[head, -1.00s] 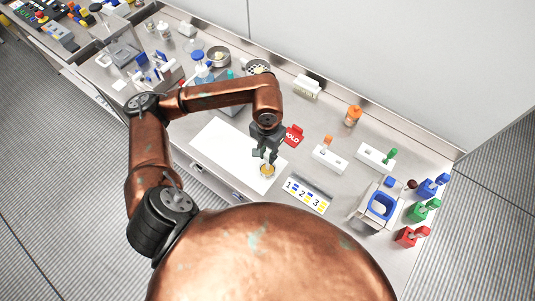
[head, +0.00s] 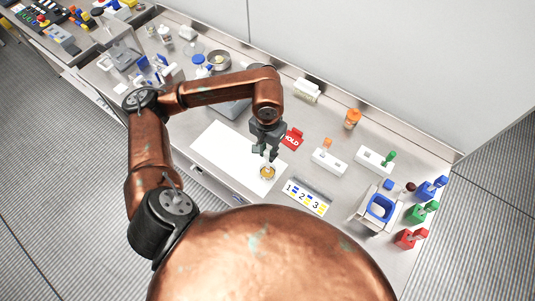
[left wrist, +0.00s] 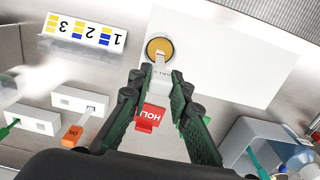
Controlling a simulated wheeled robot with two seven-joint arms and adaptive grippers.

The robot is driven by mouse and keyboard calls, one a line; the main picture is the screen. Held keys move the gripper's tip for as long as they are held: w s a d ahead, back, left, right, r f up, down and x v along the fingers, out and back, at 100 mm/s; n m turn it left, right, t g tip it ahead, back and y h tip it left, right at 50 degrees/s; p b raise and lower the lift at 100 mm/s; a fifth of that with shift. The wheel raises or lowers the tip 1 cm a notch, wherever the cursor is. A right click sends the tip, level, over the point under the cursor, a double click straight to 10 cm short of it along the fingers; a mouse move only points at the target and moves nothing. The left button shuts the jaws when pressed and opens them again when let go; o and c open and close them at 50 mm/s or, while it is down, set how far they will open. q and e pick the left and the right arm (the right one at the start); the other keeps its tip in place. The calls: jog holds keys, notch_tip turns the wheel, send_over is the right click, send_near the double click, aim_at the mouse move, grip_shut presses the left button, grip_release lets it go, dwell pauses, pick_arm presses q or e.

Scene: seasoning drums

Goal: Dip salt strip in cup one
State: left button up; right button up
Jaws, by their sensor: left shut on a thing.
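My left gripper (head: 266,156) is shut on a small white strip and points down at the cup. The strip (left wrist: 160,66) sticks out from between the fingertips (left wrist: 158,80) in the left wrist view, with faint lettering on it. Its far end overlaps the yellow-brown inside of a small round cup (left wrist: 152,48); I cannot tell whether it touches the contents. In the head view the cup (head: 267,173) stands on the white sheet (head: 225,150), near its right end, just below the fingertips. My right gripper is not in view.
A card numbered 1, 2, 3 (head: 306,197) lies right of the cup. A red HOLD sign (head: 292,138) is close behind the gripper. White holders with an orange-topped strip (head: 328,160) and a green-topped one (head: 375,158) stand farther right. The sheet's left part is clear.

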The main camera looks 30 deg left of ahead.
pick_arm(q)
jog(key=shift+r+p, duration=0.9)
jog(key=shift+r, duration=3.25)
